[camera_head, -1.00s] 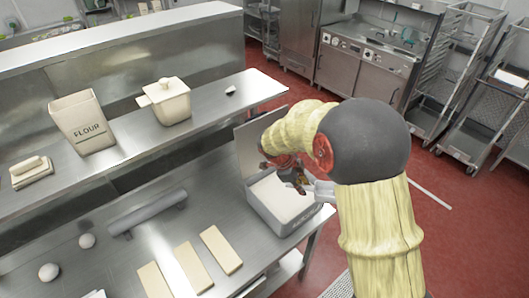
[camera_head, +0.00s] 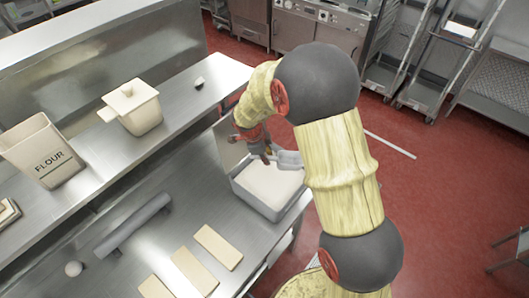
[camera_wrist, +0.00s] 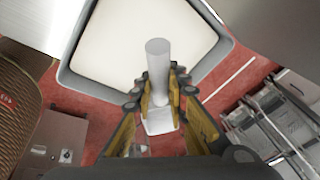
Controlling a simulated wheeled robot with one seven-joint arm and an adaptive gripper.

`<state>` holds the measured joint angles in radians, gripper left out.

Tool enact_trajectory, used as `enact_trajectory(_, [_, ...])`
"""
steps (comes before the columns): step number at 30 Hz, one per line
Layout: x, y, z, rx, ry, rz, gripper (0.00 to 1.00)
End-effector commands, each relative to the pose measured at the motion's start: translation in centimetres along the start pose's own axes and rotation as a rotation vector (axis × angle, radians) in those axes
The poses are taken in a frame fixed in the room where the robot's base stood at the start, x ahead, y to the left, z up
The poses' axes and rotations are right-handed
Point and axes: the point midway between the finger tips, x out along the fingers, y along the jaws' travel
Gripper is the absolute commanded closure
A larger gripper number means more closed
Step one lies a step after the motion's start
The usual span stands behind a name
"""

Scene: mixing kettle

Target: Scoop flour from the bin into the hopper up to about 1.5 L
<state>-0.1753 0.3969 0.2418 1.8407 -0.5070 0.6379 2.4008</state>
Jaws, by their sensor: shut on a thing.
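The grey metal bin (camera_head: 243,193) stands on the lower steel counter, its lid (camera_head: 226,150) raised at the back. White flour (camera_head: 268,182) fills much of it, and the surface looks flat. The bin also shows at the top of the wrist view (camera_wrist: 92,88). My gripper (camera_head: 267,155) is above the bin, shut on a grey scoop (camera_head: 289,160). In the wrist view the scoop's pale round handle (camera_wrist: 158,62) sits between the yellow fingers (camera_wrist: 163,95). Whether the scoop holds flour cannot be told. I cannot identify the hopper.
Red floor is open at right.

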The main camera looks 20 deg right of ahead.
Motion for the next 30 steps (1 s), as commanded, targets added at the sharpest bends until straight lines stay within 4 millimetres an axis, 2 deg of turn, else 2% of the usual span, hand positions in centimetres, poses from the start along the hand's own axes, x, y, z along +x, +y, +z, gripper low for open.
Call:
enact_trajectory(2, [-0.2, 0.0, -0.3, 0.007, -0.019, 0.003, 1.0])
enact_trajectory(6, [1.3, 0.2, 0.2, 0.006, -0.025, 0.001, 1.0])
enact_trajectory(14, [2.8, 0.5, 0.6, 0.006, -0.025, 0.0, 1.0])
enact_trajectory(24, [6.8, 1.3, 1.5, 0.006, -0.024, 0.0, 1.0])
enact_trajectory(30, [8.5, 1.7, 1.9, 0.006, -0.024, 0.0, 1.0])
